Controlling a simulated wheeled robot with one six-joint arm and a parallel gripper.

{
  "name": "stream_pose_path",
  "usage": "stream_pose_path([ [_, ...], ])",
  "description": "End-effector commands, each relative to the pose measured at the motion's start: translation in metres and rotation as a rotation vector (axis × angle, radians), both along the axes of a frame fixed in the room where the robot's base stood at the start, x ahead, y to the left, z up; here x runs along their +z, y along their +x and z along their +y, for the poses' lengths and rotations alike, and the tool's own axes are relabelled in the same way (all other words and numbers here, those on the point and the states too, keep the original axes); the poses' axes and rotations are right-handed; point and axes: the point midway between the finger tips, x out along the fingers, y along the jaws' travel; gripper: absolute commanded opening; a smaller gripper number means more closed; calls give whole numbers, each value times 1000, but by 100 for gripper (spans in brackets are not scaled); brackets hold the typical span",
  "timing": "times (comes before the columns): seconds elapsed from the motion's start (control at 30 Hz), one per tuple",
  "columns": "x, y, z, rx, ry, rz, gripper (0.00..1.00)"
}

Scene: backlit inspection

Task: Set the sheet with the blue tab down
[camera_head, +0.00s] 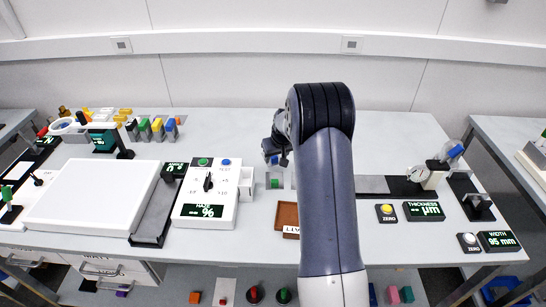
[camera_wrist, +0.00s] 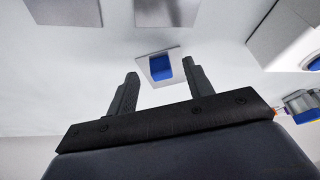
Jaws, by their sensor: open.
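My gripper (camera_wrist: 160,74) is open, its two dark fingers spread apart in the wrist view. A small pale sheet (camera_wrist: 145,71) with a blue tab (camera_wrist: 161,67) lies just beyond the fingertips, with the tab showing in the gap between them. Whether the fingers touch the tab I cannot tell. In the head view my gripper (camera_head: 274,152) is over the middle of the bench, partly hidden by my arm. The blue tab (camera_head: 274,160) shows just below it. A green tab (camera_head: 275,183) is closer to the front.
The haze meter (camera_head: 207,194) stands left of my gripper, beside a large white light panel (camera_head: 92,195). A brown tray (camera_head: 287,218) lies at the front. The thickness gauge (camera_head: 423,211) is at right. Upright coloured tabs (camera_head: 158,130) stand at back left. The back middle bench is clear.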

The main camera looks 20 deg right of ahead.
Motion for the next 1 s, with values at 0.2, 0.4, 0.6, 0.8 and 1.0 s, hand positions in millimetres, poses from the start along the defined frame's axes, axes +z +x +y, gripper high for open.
stream_pose_path([
  [0.2, -14, 6, 0, 0, 0, -1, 49],
  [0.4, -14, 6, 0, -1, 0, -1, 49],
  [0.6, -14, 6, 0, -1, 0, -1, 34],
  [0.8, -14, 6, 0, -1, 0, -1, 18],
  [1.0, -14, 6, 0, -1, 0, -1, 2],
])
